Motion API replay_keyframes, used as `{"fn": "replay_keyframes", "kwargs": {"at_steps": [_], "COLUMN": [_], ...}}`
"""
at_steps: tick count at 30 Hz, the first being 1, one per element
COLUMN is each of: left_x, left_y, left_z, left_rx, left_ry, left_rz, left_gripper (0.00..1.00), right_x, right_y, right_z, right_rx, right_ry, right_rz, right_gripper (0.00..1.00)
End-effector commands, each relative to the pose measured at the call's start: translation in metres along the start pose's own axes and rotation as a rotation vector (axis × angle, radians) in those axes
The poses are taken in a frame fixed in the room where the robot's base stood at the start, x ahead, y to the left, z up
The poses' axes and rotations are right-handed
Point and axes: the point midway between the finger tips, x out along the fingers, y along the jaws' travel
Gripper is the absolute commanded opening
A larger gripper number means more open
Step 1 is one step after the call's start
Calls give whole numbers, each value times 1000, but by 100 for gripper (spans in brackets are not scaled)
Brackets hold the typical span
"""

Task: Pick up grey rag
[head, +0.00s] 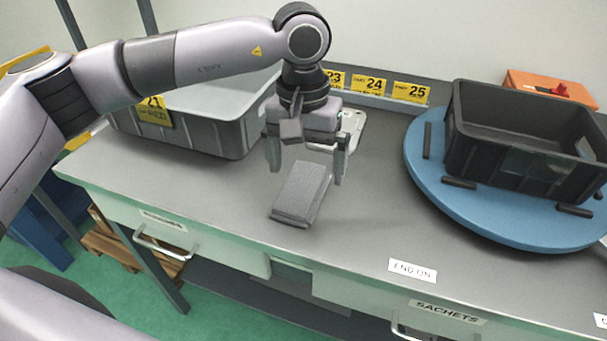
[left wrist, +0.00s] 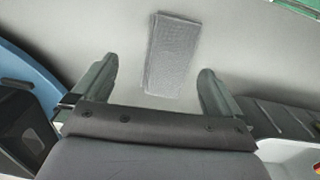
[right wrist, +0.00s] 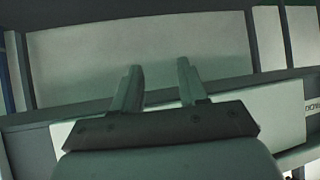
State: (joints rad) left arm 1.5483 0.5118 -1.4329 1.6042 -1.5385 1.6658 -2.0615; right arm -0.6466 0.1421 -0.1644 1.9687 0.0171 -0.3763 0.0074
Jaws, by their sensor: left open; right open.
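The grey rag (head: 301,193) is a folded rectangular pad lying flat on the grey workbench (head: 230,205). My left gripper (head: 307,178) is open above the rag, fingers pointing down, with one finger to each side of it in the head view. In the left wrist view the rag (left wrist: 173,53) lies beyond and between the two open fingertips (left wrist: 160,75), apart from both. My right gripper is out of the head view. In the right wrist view it (right wrist: 160,75) is open and empty, facing pale panels.
A grey bin (head: 205,130) stands at the back left. A blue turntable (head: 480,215) carries a black crate (head: 475,150) on the right. A white device (head: 350,125) sits behind my left gripper. An orange box (head: 550,88) is at the back right. The bench front around the rag is clear.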

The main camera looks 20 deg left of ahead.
Motion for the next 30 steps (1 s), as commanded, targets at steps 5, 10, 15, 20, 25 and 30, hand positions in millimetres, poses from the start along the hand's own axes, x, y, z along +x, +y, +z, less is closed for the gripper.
{"fn": "replay_keyframes", "kwargs": {"at_steps": [5,10,15,20,25,30], "left_x": [-1,17,42,61,65,65], "left_y": [-13,-14,-15,-15,-15,-15], "left_z": [-6,-6,-3,-4,-5,-5], "left_rx": [20,20,20,19,19,19], "left_ry": [27,25,23,25,26,26], "left_rz": [-58,-56,-55,-53,-52,-52], "left_gripper": [100,100,100,100,100,77], "right_x": [0,-2,-5,-4,-4,-4], "right_y": [0,0,0,1,2,2], "right_z": [0,-3,-7,-2,0,0], "right_rx": [0,-2,-5,-7,-7,-7], "right_ry": [0,2,7,-2,-6,-5], "right_rz": [-1,0,1,4,5,6], "right_gripper": [43,43,43,43,43,43]}}
